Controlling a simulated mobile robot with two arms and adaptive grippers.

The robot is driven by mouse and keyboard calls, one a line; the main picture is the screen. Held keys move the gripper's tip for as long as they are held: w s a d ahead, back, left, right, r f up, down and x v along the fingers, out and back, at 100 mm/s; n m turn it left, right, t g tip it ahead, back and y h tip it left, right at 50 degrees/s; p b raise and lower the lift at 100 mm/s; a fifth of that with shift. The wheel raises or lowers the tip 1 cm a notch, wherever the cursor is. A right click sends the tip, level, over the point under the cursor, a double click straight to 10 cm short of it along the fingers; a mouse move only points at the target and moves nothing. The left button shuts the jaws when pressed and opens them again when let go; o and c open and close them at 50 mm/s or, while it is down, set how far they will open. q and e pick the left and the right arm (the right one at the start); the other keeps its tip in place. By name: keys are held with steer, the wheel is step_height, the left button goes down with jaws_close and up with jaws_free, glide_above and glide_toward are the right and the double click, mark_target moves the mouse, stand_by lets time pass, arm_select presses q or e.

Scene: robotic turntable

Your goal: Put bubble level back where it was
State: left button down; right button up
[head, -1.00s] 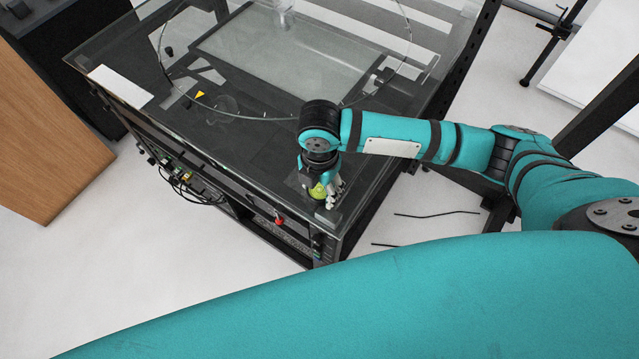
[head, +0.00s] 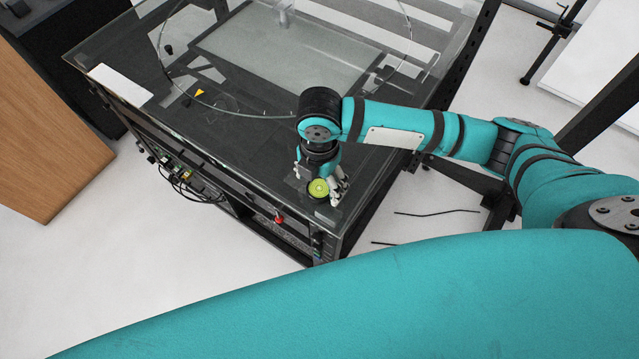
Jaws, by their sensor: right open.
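The bubble level (head: 318,188) is a small round yellow-green disc. It lies at the near corner of the glass-topped table (head: 250,165), with its round face showing. My right gripper (head: 322,190) is right at it, pointing down, with its fingers open on either side of the level. Whether a finger touches the level I cannot tell. My left gripper is not in view.
A large clear ring (head: 240,114) and a pale rectangular panel (head: 300,55) are on the table farther back. A white plate (head: 120,85) and a yellow triangular marker (head: 199,93) are at the left. Cables and a red knob (head: 279,219) are along the front side.

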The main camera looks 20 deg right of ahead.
mark_target(319, 188)
step_height(319, 188, up, 10)
steer(key=shift+b, duration=0.3)
steer(key=shift+f, duration=0.1)
stand_by(0.3)
